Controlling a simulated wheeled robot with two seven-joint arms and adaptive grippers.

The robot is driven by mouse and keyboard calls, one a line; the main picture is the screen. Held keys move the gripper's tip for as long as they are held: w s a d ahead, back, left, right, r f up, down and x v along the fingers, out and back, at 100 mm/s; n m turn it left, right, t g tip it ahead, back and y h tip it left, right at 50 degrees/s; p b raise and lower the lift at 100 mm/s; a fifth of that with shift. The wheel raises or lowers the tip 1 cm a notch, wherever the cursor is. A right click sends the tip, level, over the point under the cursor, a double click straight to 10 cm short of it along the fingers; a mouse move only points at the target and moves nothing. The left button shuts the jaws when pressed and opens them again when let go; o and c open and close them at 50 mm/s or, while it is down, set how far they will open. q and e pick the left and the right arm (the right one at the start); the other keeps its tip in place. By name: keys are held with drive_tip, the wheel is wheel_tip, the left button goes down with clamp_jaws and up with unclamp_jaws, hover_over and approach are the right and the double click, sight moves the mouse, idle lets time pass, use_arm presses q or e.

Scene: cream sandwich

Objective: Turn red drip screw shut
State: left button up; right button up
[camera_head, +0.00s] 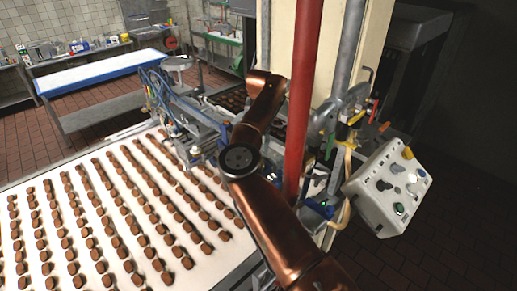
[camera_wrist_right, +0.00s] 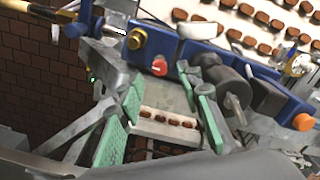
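The red screw, a small red knob (camera_wrist_right: 161,68), sits on a blue bar of the machine in the right wrist view. My right gripper (camera_wrist_right: 162,90) has green-padded fingers spread wide apart, with nothing held between them. The knob is just beyond the fingertips, between their lines and nearer the left finger; it looks apart from both. In the head view my copper right arm comes in from the bottom right, and its gripper cannot be made out there. The screw cannot be picked out in the head view either. My left gripper is not in view.
A white belt (camera_head: 118,222) carries rows of brown biscuits. A red pipe (camera_head: 302,95) stands close beside my right arm. A control box (camera_head: 388,188) with buttons is at the right.

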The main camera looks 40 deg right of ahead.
drive_tip(key=shift+r, duration=2.3)
drive_tip(key=shift+f, duration=3.8)
